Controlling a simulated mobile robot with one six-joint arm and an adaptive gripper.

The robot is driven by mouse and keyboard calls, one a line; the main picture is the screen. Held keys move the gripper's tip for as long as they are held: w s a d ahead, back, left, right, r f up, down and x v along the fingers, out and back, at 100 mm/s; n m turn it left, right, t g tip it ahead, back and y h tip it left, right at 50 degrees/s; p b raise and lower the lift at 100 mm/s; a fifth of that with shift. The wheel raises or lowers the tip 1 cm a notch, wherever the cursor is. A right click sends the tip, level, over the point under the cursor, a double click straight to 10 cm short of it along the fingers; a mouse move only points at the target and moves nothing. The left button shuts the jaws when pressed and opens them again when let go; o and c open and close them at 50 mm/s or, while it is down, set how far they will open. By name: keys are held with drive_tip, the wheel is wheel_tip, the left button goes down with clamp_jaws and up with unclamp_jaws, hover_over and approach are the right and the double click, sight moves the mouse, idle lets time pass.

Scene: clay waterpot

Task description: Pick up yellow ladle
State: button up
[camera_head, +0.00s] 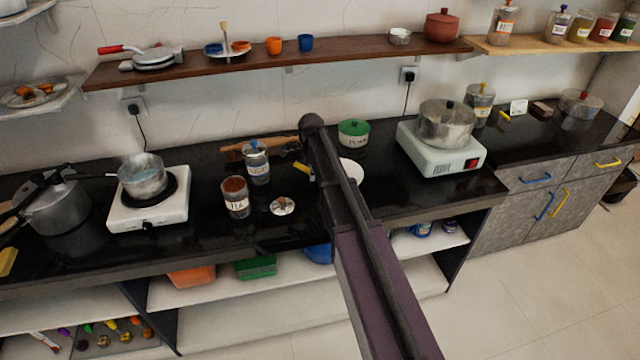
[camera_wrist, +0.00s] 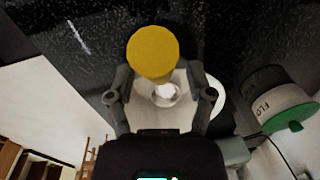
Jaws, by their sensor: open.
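The yellow ladle (camera_wrist: 153,52) shows in the wrist view as a round yellow face just beyond my fingertips, near the middle. A small yellow part (camera_head: 304,168) shows left of my arm in the head view; most of that thing is hidden behind the arm. My gripper (camera_wrist: 161,97) is open, with one finger on each side of the picture's middle and the yellow part ahead of the gap. A small shiny metal piece shows just below the yellow face, between the fingers. I cannot tell whether anything touches the fingers. The head view hides my fingertips behind the arm.
A white plate (camera_head: 352,170) lies right beside my arm. A green-lidded flour pot (camera_head: 353,133) stands behind it and also shows in the wrist view (camera_wrist: 262,98). Labelled jars (camera_head: 235,197) stand to the left on the black counter (camera_head: 205,235). A wooden shelf runs above.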

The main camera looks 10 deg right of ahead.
drive_tip(key=shift+f, duration=0.45)
idle(0.3)
clamp_jaws()
